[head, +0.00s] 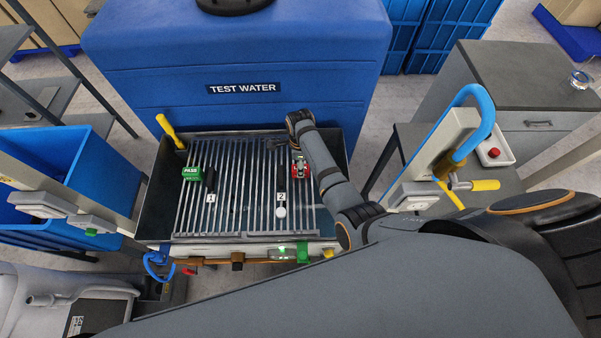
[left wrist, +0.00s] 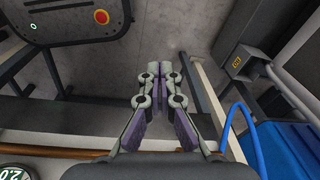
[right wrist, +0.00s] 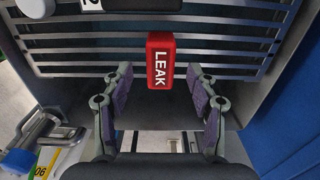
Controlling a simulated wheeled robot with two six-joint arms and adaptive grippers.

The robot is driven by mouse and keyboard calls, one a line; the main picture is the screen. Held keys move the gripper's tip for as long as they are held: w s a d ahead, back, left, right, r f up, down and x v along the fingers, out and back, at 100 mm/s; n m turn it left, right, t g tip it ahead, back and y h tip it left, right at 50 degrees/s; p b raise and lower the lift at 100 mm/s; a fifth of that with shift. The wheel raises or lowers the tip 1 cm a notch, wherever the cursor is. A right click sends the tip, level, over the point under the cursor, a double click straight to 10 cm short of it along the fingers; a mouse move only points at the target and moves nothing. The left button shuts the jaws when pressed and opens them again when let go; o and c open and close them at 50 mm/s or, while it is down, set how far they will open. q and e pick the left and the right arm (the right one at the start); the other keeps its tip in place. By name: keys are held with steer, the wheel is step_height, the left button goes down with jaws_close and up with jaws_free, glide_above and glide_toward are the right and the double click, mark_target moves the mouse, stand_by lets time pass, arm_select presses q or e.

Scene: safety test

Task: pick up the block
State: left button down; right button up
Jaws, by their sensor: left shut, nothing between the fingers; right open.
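A red block marked LEAK (right wrist: 160,62) sits on the slatted metal grate in the right wrist view. Its near end reaches toward the gap between the fingers of my right gripper (right wrist: 160,82), which is open, with one finger on each side and clear space beside the block. In the head view the red block (head: 300,172) is partly covered by that gripper. A green block marked PASS (head: 191,173) sits on the left part of the grate (head: 240,225). My left gripper (left wrist: 160,70) is shut and empty, away from both blocks; I cannot make it out in the head view.
A grey-walled basin (head: 150,205) surrounds the grate, with a blue TEST WATER tank (head: 240,55) behind it. Labels 1 (head: 211,198) and 2 (head: 281,197) lie on the slats. A yellow handle (head: 170,130) stands at the back left corner. The grate's middle is mostly clear.

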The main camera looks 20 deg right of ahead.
step_height(320, 180, down, 5)
steer(key=b, duration=0.4)
steer(key=shift+d+r, duration=0.1)
steer(key=shift+r, duration=0.25)
steer(key=shift+c, duration=0.9)
arm_select(q)
steer(key=f, duration=0.1)
steer(key=s+f, duration=0.1)
steer(key=f, duration=0.3)
steer(key=shift+s+a, duration=0.25)
steer(key=shift+a, duration=0.1)
arm_select(e)
jaws_close()
